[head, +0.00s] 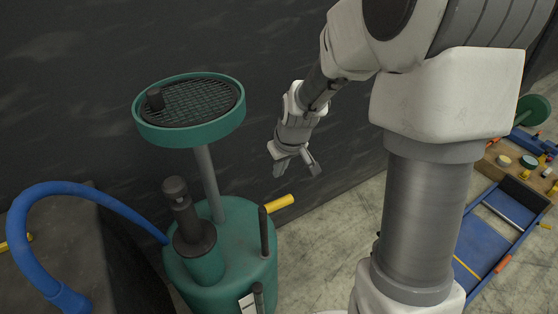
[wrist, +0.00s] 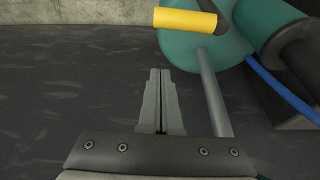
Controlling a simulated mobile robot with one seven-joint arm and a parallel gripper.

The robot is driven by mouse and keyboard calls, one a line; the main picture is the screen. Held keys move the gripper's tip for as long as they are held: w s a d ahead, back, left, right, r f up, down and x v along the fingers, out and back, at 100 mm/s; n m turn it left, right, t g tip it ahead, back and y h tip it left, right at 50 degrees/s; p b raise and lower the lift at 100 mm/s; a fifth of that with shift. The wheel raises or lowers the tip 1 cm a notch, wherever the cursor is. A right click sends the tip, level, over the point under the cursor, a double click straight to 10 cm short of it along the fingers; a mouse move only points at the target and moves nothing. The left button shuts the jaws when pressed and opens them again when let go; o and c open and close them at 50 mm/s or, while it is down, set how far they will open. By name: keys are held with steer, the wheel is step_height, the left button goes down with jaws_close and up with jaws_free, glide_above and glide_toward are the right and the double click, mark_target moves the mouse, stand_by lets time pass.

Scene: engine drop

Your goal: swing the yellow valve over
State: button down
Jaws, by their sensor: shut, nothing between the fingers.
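The yellow valve (head: 280,203) shows as a short yellow handle at the right side of the green tank, pointing to the right and slightly up. In the wrist view the yellow valve (wrist: 185,20) lies across the top, with its right end against a dark part on the green tank. My gripper (head: 293,160) hangs above the handle in the head view, apart from it. In the wrist view my gripper (wrist: 160,75) has its fingers together with nothing between them, and the handle is beyond the fingertips. The valve's pivot is not clearly visible.
The green tank (head: 236,255) carries a grey post with a round mesh-topped tray (head: 190,110), a dark capped cylinder and an upright black rod (head: 264,232). A blue hose (head: 100,192) runs at the left. A dark wall stands behind. Clear floor (head: 315,235) lies right of the tank.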

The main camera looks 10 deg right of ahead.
steer(key=f, duration=0.1)
steer(key=s+f, duration=0.1)
steer(key=f, duration=0.1)
steer(key=s+f+b, duration=0.1)
steer(key=f, duration=0.1)
steer(key=shift+d+f, duration=0.1)
steer(key=shift+d, duration=0.2)
